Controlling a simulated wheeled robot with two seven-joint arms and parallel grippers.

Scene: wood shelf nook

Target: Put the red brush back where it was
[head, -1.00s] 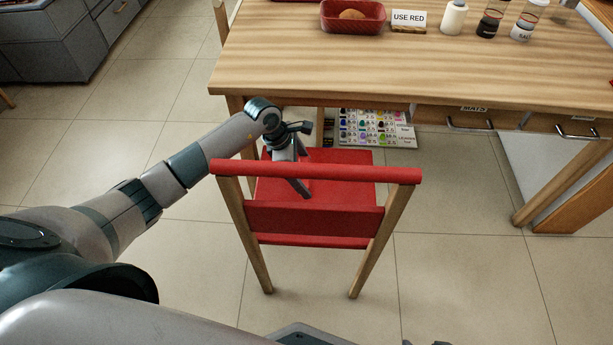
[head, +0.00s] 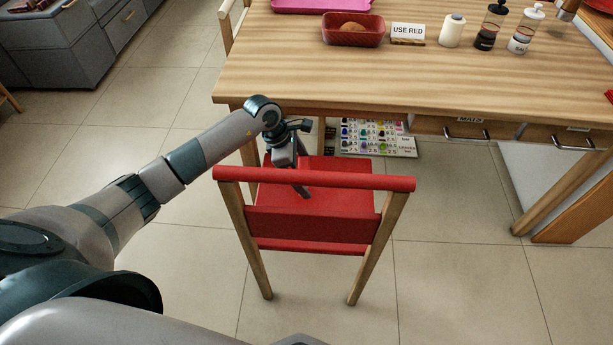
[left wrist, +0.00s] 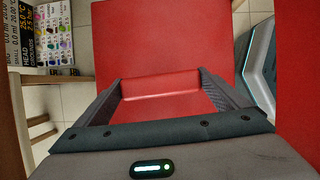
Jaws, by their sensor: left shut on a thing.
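My left gripper (head: 301,189) is low over the seat of a red chair, just beyond its backrest. In the left wrist view its two fingers (left wrist: 160,92) stand apart on either side of a red, block-like thing and are shut on it. I take this to be the red brush (left wrist: 158,84), though its bristles do not show and its red blends with the seat behind. In the head view the brush cannot be made out. My right gripper is not in view.
The red chair (head: 340,205) stands before a wooden table (head: 400,75). On the table are a red basket (head: 353,40) with a brown item, a "USE RED" sign (head: 408,31), a white bottle (head: 452,31) and shakers (head: 490,29). A chart (head: 375,137) shows below the tabletop.

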